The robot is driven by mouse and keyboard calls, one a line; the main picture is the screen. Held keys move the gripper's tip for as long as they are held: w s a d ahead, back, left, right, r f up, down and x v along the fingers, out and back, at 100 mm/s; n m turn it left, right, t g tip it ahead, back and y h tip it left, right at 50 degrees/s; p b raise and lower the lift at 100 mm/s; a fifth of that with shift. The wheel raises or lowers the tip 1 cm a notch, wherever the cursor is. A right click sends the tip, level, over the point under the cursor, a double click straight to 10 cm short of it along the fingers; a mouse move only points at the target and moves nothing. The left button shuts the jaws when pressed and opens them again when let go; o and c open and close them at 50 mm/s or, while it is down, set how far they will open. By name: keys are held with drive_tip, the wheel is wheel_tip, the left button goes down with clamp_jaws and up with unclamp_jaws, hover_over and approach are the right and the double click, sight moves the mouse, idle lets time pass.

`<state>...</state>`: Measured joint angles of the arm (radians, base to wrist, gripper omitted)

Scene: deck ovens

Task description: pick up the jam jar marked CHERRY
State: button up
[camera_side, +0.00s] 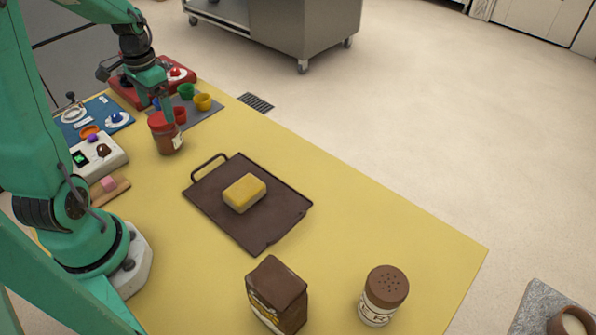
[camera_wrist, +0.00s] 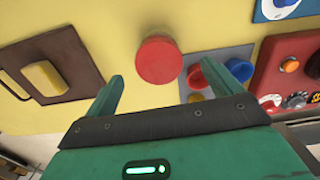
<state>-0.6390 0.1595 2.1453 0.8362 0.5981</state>
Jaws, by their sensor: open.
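The jam jar (camera_side: 166,134) stands upright on the yellow table, with a red lid, a dark red body and a pale label too small to read. In the wrist view its round red lid (camera_wrist: 158,60) lies just ahead of my fingertips, across the gap between them. My gripper (camera_side: 164,108) is open and empty, pointing down at the jar's top; one finger covers part of the lid in the side view. My gripper also shows in the wrist view (camera_wrist: 150,80), with both fingers apart. I cannot tell whether a finger touches the jar.
A grey mat (camera_side: 208,113) with small coloured cups is close behind the jar. A red panel (camera_side: 183,75), a blue panel (camera_side: 97,128) and a white box (camera_side: 112,158) are nearby. A dark tray (camera_side: 215,205) holds a yellow block (camera_side: 244,193). A brown carton (camera_side: 278,292) and a shaker (camera_side: 382,295) stand in front.

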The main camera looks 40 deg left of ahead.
sight(159, 118)
drive_tip(key=shift+s+d+f, duration=0.1)
drive_tip(key=shift+f, duration=1.7)
drive_tip(key=shift+s+d+f, duration=0.1)
drive_tip(key=shift+f, duration=1.65)
drive_tip(key=shift+a, duration=0.1)
drive_tip(key=shift+c, duration=0.4)
drive_tip(key=shift+w, duration=0.1)
drive_tip(key=c, duration=1.3)
drive_tip(key=shift+r, duration=0.15)
drive_tip(key=shift+r, duration=0.8)
wheel_tip(159, 118, up, 2)
drive_tip(key=d+r, duration=0.2)
drive_tip(key=d, duration=0.2)
drive_tip(key=d+r, duration=0.2)
drive_tip(key=d, duration=0.1)
drive_tip(key=w+d+r, duration=0.1)
drive_tip(key=d+r, duration=0.2)
drive_tip(key=d, duration=0.1)
drive_tip(key=shift+d+r, duration=0.1)
drive_tip(key=shift+d, duration=0.2)
